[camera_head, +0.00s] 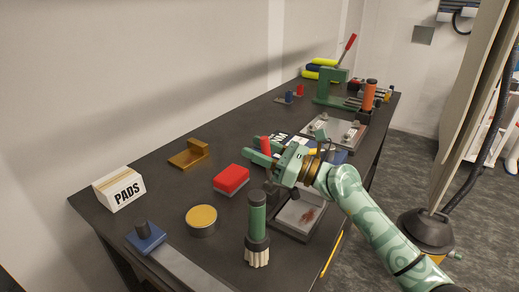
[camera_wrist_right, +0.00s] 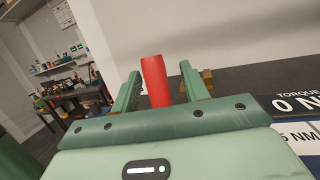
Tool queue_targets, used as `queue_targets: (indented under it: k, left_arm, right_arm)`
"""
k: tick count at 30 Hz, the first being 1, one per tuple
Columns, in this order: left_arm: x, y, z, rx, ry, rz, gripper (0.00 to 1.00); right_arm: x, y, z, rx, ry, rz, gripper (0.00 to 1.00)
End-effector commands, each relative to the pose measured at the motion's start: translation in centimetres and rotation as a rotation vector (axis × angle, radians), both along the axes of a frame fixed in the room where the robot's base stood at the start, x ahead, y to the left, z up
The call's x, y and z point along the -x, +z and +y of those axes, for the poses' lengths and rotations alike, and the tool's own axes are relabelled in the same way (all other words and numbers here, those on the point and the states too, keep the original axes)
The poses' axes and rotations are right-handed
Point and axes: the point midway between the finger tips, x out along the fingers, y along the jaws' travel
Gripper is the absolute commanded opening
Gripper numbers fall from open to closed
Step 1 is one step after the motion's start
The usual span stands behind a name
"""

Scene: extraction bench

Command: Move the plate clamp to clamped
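A red upright handle (camera_head: 265,146), which looks like the plate clamp's lever, stands beside my right gripper (camera_head: 257,151) in the head view. In the right wrist view the red handle (camera_wrist_right: 155,82) rises between the two green fingers of the gripper (camera_wrist_right: 160,75), nearly upright with a slight tilt. The fingers are apart, with a visible gap on each side of the handle. The clamp's base is hidden behind my gripper. A metal plate with a brown stain (camera_head: 301,215) lies below my right wrist. My left gripper is not in view.
A red block (camera_head: 231,180), a round yellow tin (camera_head: 202,220), a green-handled brush (camera_head: 257,230) and a PADS box (camera_head: 120,188) stand on the dark bench. A torque display (camera_wrist_right: 296,104) is at right in the wrist view. A green press (camera_head: 327,90) stands at the back.

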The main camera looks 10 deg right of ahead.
Motion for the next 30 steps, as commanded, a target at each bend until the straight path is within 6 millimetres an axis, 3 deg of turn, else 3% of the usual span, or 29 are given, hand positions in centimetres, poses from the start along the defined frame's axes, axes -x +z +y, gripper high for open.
queue_targets:
  k: [8,21,30]
  left_arm:
    - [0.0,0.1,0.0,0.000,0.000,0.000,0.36]
    - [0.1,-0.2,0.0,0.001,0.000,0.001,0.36]
    - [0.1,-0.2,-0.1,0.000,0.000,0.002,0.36]
  right_arm:
    - [1.1,-0.5,-1.7,0.001,-0.002,0.002,0.45]
    - [7.3,-3.1,-10.6,0.002,-0.002,0.003,0.45]
    - [9.0,-3.6,-13.1,0.000,0.000,0.000,0.45]
